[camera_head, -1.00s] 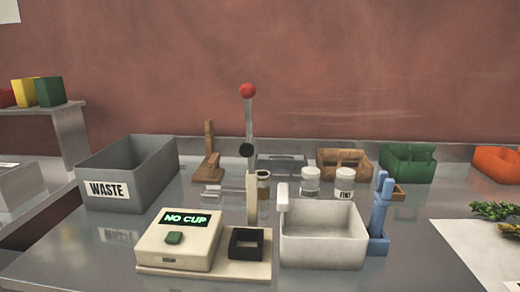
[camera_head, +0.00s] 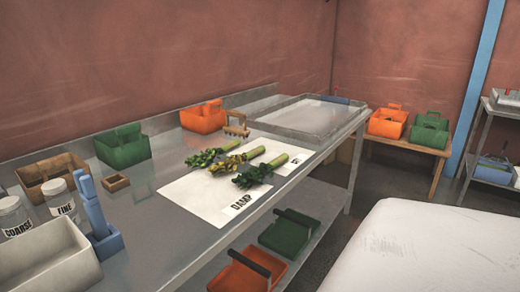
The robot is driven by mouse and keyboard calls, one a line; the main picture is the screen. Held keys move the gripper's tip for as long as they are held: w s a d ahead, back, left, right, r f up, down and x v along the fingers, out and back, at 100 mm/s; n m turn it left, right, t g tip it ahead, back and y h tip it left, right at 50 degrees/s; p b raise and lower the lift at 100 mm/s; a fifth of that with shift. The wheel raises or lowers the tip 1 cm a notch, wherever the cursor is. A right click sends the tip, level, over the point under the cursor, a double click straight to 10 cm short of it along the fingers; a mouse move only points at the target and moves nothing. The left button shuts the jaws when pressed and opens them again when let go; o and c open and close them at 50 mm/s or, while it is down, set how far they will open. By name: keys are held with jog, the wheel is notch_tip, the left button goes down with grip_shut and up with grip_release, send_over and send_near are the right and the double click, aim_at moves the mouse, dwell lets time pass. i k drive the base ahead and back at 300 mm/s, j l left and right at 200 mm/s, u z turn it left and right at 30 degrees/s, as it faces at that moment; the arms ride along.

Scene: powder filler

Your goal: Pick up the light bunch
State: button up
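Three leafy bunches lie side by side on white sheets on the metal bench. The left bunch (camera_head: 202,158) has mid-green leaves. The middle bunch (camera_head: 227,163) has yellowish leaves and a pale green stem end. The right bunch (camera_head: 253,176) has darker green leaves and a pale green stem end. I cannot tell from this view which is the light one. The white sheet (camera_head: 185,195) is labelled DAMP near its front right corner; a second label behind the right bunch is partly hidden. My gripper is not in view.
An orange carrier (camera_head: 203,117), a small wooden rack (camera_head: 236,125) and a shallow metal tray (camera_head: 310,118) stand behind the bunches. A green carrier (camera_head: 122,148), jars (camera_head: 61,200), a blue holder (camera_head: 101,225) and a white bin (camera_head: 45,255) stand left. Carriers sit on the lower shelf (camera_head: 290,232).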

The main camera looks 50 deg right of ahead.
aim_at(217, 153)
jog(key=z, duration=1.3)
jog(key=i+l, duration=0.25)
jog(key=l, duration=0.15)
jog(key=i+l, duration=0.2)
jog(key=l, duration=0.15)
jog(key=i+l+u, duration=0.1)
jog(key=i+l, duration=0.15)
jog(key=l, duration=0.15)
jog(key=i+l, duration=0.2)
jog(key=l, duration=0.2)
jog(key=i+l, duration=0.2)
jog(key=l, duration=0.2)
jog(key=i+l+u, duration=0.1)
jog(key=l, duration=0.3)
jog(key=i+l, duration=0.5)
jog(key=l, duration=0.3)
jog(key=i+u, duration=0.05)
